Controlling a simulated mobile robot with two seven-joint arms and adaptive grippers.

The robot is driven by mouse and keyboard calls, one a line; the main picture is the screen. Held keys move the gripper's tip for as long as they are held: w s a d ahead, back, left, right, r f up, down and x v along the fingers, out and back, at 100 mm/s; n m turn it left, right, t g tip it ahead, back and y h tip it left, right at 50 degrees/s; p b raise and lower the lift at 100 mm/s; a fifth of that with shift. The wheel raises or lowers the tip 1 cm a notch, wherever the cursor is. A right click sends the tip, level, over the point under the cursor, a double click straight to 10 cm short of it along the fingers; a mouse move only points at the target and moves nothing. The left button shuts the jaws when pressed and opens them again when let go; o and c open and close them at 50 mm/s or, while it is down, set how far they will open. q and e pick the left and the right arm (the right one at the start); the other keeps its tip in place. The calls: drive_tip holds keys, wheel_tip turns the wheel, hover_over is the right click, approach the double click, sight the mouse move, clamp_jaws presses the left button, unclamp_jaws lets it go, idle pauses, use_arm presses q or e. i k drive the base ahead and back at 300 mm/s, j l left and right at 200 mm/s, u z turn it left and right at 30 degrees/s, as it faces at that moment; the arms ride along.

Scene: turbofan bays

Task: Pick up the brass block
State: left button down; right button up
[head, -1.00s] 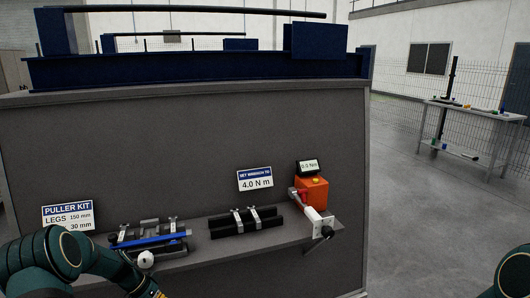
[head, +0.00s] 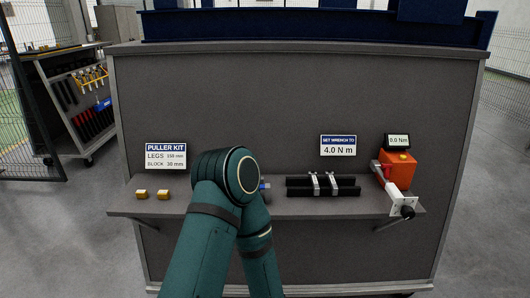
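Two small brass blocks stand side by side on the left end of the grey shelf (head: 300,206): a left one (head: 141,194) and a right one (head: 163,195). They look alike at this size, and I cannot tell their sizes apart. A dark green arm of mine, apparently the left, rises in front of the shelf to the right of the blocks and bends back down. Neither gripper shows. The arm hides the middle-left of the shelf, with only a bit of something blue at its right edge.
A puller kit sign (head: 166,156) reads legs 150 mm, block 30 mm. Black rails with clamps (head: 322,186) lie on the shelf's right half. An orange box (head: 397,170) and a wrench fixture (head: 402,200) stand at its right end. A tool cart (head: 75,90) is at far left.

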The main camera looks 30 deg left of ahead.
sight(162, 194)
drive_tip(key=u, duration=0.75)
drive_tip(key=i+j+u, duration=0.2)
drive_tip(key=u, duration=0.2)
drive_tip(key=i+j+u, duration=0.2)
drive_tip(key=j+u, duration=0.2)
drive_tip(key=i+j, duration=0.55)
drive_tip(key=i, duration=0.1)
